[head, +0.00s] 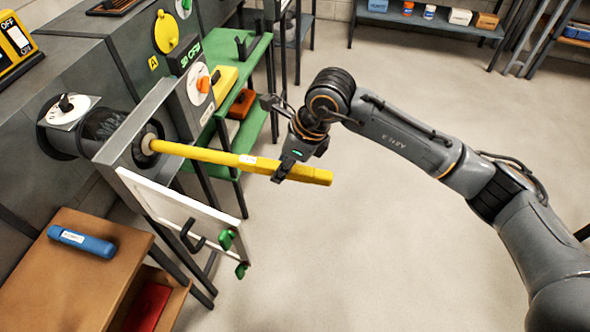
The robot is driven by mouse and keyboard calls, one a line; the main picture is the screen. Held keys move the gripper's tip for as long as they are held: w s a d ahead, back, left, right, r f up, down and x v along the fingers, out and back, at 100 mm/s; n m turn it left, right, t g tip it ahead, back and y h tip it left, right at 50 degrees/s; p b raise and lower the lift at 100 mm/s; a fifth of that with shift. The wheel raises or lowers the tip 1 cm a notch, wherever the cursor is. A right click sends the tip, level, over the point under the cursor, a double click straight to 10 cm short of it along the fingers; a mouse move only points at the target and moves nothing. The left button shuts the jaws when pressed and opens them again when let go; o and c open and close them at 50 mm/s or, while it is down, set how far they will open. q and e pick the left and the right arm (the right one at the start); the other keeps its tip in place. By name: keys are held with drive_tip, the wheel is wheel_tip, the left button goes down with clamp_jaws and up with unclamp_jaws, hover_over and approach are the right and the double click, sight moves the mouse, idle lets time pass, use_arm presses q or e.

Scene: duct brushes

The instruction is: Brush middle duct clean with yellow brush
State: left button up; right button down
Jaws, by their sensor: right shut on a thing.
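The yellow brush (240,158) lies almost level, with its left end in the round opening of a duct (140,150) in the grey box. A white hinged door (180,208) with green latches hangs open below the opening. I cannot tell from this view whether this is the middle duct. My left gripper is not in view.
A brown bench (70,275) at lower left holds a blue cylinder (82,242). A green shelf (245,75) with yellow and orange items stands behind the duct. A dial (195,85) sits above the opening. The floor at centre is clear.

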sight(230, 156)
drive_tip(key=a, duration=0.2)
drive_tip(key=w+a+b, duration=0.1)
drive_tip(key=a, duration=0.1)
drive_tip(key=shift+w+a, duration=0.15)
drive_tip(key=shift+w+a+b, duration=0.15)
drive_tip(key=shift+a+b, duration=0.2)
drive_tip(key=shift+a, duration=0.25)
drive_tip(key=shift+w+a+b, duration=0.15)
drive_tip(key=shift+a+b, duration=0.2)
drive_tip(key=shift+a, duration=0.2)
drive_tip(key=a, duration=0.1)
drive_tip(key=w+a+b, duration=0.1)
drive_tip(key=a, duration=0.1)
drive_tip(key=shift+a, duration=0.15)
drive_tip(key=shift+w+a, duration=0.2)
drive_tip(key=shift+a, duration=0.55)
drive_tip(key=shift+d, duration=0.1)
